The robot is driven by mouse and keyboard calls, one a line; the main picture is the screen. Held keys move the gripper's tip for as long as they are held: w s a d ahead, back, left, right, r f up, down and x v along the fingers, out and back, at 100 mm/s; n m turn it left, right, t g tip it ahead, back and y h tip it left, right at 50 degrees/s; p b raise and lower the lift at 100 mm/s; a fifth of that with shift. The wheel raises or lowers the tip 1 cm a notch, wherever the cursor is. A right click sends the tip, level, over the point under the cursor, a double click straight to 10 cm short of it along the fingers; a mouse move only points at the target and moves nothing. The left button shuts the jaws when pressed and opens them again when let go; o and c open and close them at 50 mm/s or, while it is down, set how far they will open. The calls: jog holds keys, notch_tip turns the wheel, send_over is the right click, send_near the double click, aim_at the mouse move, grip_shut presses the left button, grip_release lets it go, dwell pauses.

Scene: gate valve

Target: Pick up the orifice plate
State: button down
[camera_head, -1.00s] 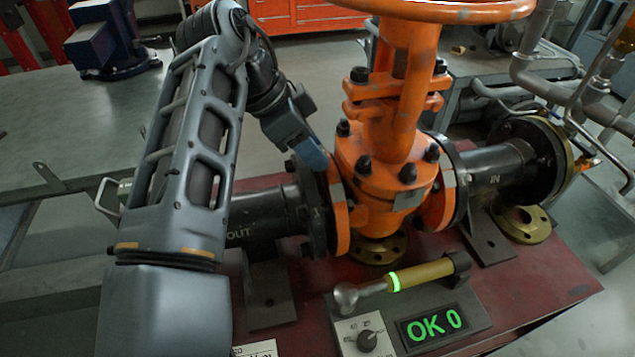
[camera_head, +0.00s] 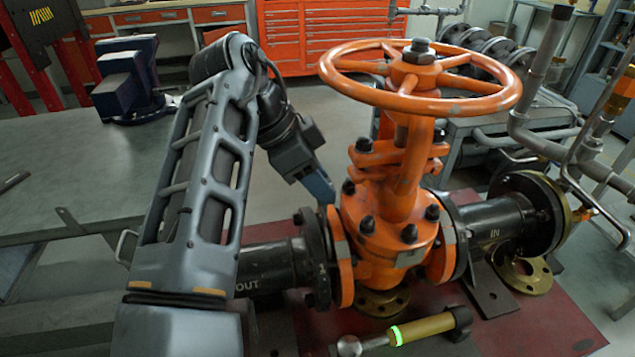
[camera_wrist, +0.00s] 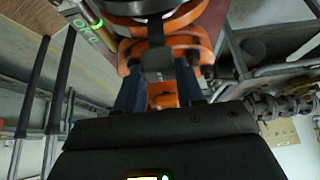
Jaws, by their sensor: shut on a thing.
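My gripper (camera_head: 322,190) is above the joint between the black OUT pipe flange and the orange gate valve (camera_head: 390,225). Its blue fingers also show in the wrist view (camera_wrist: 158,86), one on each side of a grey square tab. I take this tab to be the handle of the orifice plate (camera_wrist: 157,66). The gripper is shut on it. A narrow neck runs from the tab towards a dark round edge at the top of the wrist view. In the head view the plate cannot be told apart behind my fingers and the flange.
The orange handwheel (camera_head: 420,80) overhangs right of my gripper. The OUT pipe (camera_head: 265,268) lies below it. A yellow-handled tool (camera_head: 420,328) lies in front of the valve. A brass ring (camera_head: 525,272) is at the right. The grey table (camera_head: 60,160) at the left has clear room.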

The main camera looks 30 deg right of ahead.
notch_tip(320, 180, up, 6)
jog(key=p, duration=0.4)
jog(key=shift+w+r, duration=0.1)
jog(key=shift+r, duration=0.15)
jog(key=w+d+b, duration=0.2)
jog(key=w, duration=0.6)
jog(key=w+d+b, duration=0.1)
jog(key=w+d, duration=0.1)
jog(key=w, duration=0.7)
jog(key=shift+w+b, duration=0.2)
jog(key=shift+b, duration=0.15)
jog(key=shift+f, duration=0.1)
jog(key=shift+a, duration=0.1)
